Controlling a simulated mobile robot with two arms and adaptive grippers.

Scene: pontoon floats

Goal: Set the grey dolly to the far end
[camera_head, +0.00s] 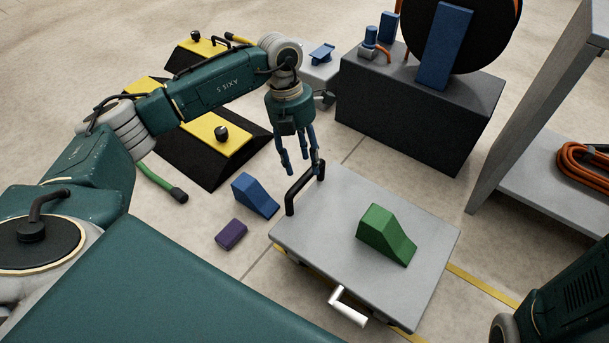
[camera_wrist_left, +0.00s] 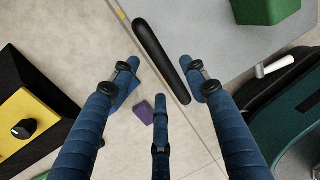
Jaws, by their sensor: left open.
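The grey dolly (camera_head: 320,232) is a flat platform on the floor, with a black bar handle (camera_head: 303,187) at its back left and a white handle (camera_head: 348,306) at its front. A green wedge block (camera_head: 386,234) sits on its deck. My left gripper (camera_head: 301,164) points down just above the black handle, its blue fingers spread and empty. In the left wrist view, the black handle (camera_wrist_left: 160,58) lies between the two outer fingers of the left gripper (camera_wrist_left: 165,98), nearer the right one. I cannot tell whether a finger touches it. My right gripper is out of view.
A blue wedge (camera_head: 255,195) and a purple block (camera_head: 231,234) lie on the floor left of the dolly. Black ramps with yellow tops (camera_head: 219,132) stand farther left. A dark cabinet (camera_head: 415,112) stands behind, and a grey shelf (camera_head: 535,105) with orange hose is at right.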

